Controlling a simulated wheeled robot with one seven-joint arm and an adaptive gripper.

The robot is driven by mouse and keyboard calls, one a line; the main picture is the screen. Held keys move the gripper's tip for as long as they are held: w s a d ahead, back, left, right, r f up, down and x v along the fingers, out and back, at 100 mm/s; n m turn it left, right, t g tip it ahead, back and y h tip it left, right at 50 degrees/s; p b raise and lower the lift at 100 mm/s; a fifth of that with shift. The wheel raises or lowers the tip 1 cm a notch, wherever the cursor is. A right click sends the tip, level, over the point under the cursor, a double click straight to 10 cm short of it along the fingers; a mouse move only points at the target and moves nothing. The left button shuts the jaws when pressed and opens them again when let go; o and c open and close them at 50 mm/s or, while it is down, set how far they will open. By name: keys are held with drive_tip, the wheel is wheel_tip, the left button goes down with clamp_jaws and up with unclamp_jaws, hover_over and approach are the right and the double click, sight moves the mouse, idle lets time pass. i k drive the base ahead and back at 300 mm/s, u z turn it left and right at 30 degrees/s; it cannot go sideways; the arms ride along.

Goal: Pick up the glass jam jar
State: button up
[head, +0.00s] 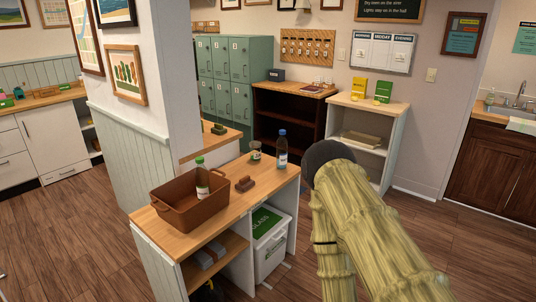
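A small glass jar (255,150), which looks like the jam jar, stands upright near the back edge of the wooden-topped shelf unit (226,210). Its details are too small to read. A dark blue bottle with a pale label (282,148) stands just right of it, apart from it. My arm, yellow-green and bark-like with a dark rounded end, fills the lower right of the view. My gripper itself does not show.
A brown bin (176,214) with a green-capped white bottle (202,180) in it stands at the top's left. A brown block-like object (245,184) lies near the middle. A white container (268,255) sits on the lower level. Wooden floor is clear at right.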

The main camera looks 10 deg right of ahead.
sight(256, 153)
drive_tip(key=z, duration=0.75)
drive_tip(key=i, duration=1.7)
drive_tip(key=u, duration=0.35)
